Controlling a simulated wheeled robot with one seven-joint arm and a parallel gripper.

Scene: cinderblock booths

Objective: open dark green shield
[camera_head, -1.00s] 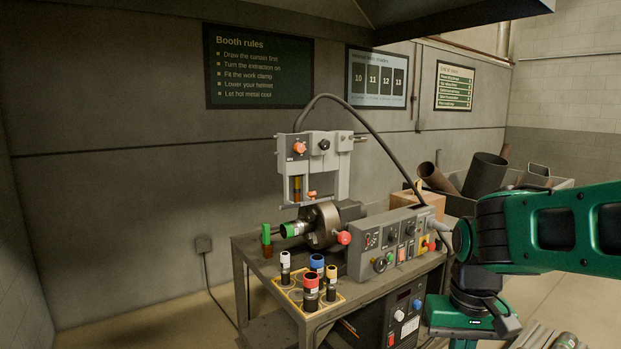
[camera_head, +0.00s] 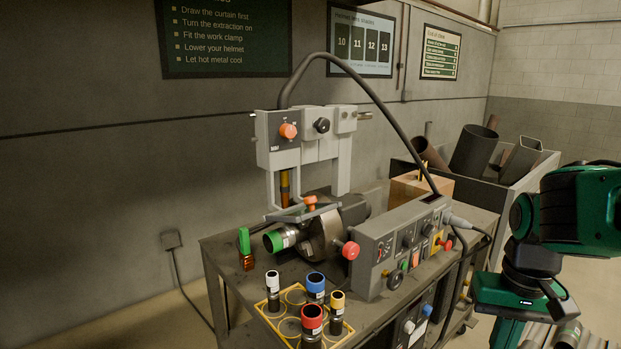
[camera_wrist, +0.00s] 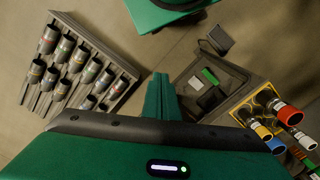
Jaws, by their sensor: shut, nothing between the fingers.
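The dark green shield appears to be the small flat tinted plate (camera_head: 303,213) on the grey machine (camera_head: 305,150) in the head view, lying below its upright frame. An orange knob (camera_head: 310,203) sits at this plate. I cannot tell its hinge or exact angle. A green-ended cylinder (camera_head: 274,241) in a dark round chuck is just below it. My gripper (camera_wrist: 160,95) shows in the wrist view with its green fingers together and empty. It is away from the machine, over the floor; in the head view my arm is at the right and the fingertips are hard to make out.
The metal table carries a yellow tray (camera_head: 262,308) with several coloured-top cylinders, a green-topped piece (camera_head: 245,250) and a grey control box (camera_head: 400,255) with a red knob (camera_head: 350,250). A cable arches over the machine. A bin (camera_head: 540,172) of pipes stands behind.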

